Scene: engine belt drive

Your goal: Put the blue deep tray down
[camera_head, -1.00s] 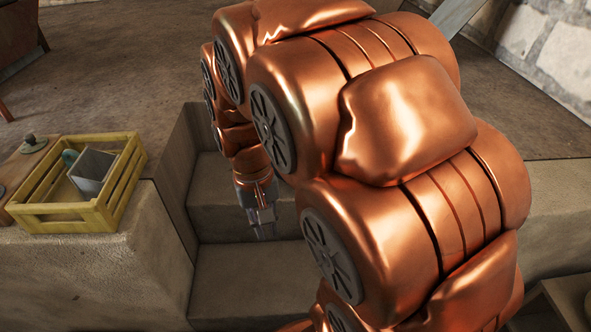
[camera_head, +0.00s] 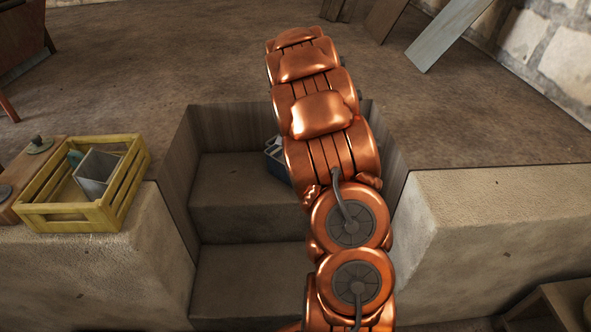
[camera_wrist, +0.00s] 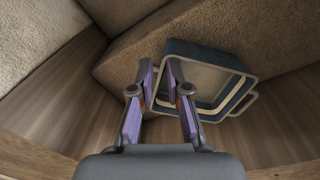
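The blue deep tray (camera_wrist: 245,62) is in the wrist view, right of centre, with a blue-grey outside and a pale inside. In the head view only a small blue and white part of the tray (camera_head: 275,152) shows beside my arm, at the upper step of the recess. My gripper is hidden behind my arm in the head view.
A yellow slatted crate (camera_head: 98,214) holding a grey container (camera_head: 96,172) stands on the left ledge. Stone steps (camera_head: 235,205) lie between wooden side walls (camera_head: 178,170). The right ledge (camera_head: 500,215) is bare. A plank (camera_head: 445,35) leans at the back.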

